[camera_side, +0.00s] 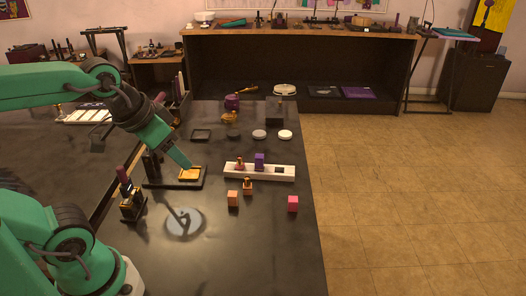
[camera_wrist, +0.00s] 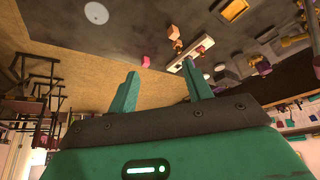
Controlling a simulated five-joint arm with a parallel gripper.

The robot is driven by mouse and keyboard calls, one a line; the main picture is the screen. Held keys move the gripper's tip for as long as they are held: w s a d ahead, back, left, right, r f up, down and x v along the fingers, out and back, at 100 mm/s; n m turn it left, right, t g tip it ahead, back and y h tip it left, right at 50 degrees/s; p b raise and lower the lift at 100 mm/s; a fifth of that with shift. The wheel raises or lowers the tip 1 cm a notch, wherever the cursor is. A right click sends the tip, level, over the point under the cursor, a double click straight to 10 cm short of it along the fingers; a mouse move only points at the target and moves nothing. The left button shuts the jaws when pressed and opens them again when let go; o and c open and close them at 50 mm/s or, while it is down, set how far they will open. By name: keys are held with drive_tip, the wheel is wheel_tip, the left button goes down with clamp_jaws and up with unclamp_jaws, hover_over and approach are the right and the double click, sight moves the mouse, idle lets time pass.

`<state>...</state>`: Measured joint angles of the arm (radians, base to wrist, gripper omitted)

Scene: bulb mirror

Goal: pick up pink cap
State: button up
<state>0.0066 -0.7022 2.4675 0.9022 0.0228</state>
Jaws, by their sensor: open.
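The pink cap (camera_side: 293,203), a small pink cube, stands on the dark table near its right edge in the side view. In the wrist view the pink cap (camera_wrist: 145,61) shows beyond the space between my fingers. My gripper (camera_side: 187,163) is above the table, to the left of the pink cap and farther back, over or near a black tray with a gold piece. In the wrist view my gripper (camera_wrist: 160,84) has its two green fingers spread with nothing between them.
An orange cube (camera_side: 233,198) and a small bottle (camera_side: 247,187) stand left of the pink cap. A white rack (camera_side: 282,174) with a purple block (camera_side: 259,161) lies behind it. A round mirror-like disc (camera_side: 184,222) lies front left. The table in front of the cap is clear.

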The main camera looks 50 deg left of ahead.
drive_tip(key=w+d+m+g, duration=0.1)
drive_tip(key=w+d+m, duration=0.1)
drive_tip(key=w, duration=0.6)
drive_tip(key=m+g, duration=0.4)
drive_tip(key=m, duration=0.3)
hover_over(292, 199)
drive_tip(key=f, duration=1.5)
drive_tip(key=shift+s+a+f, duration=0.2)
drive_tip(key=shift+s+f, duration=0.05)
drive_tip(key=shift+f, duration=0.15)
drive_tip(key=shift+w+d+f, duration=0.1)
drive_tip(key=shift+w+f, duration=0.05)
drive_tip(key=shift+f, duration=0.15)
drive_tip(key=shift+f, duration=0.1)
drive_tip(key=shift+f, duration=1.25)
drive_tip(key=shift+f, duration=0.1)
drive_tip(key=shift+w+f, duration=0.1)
drive_tip(key=shift+f, duration=2.35)
drive_tip(key=shift+c, duration=0.4)
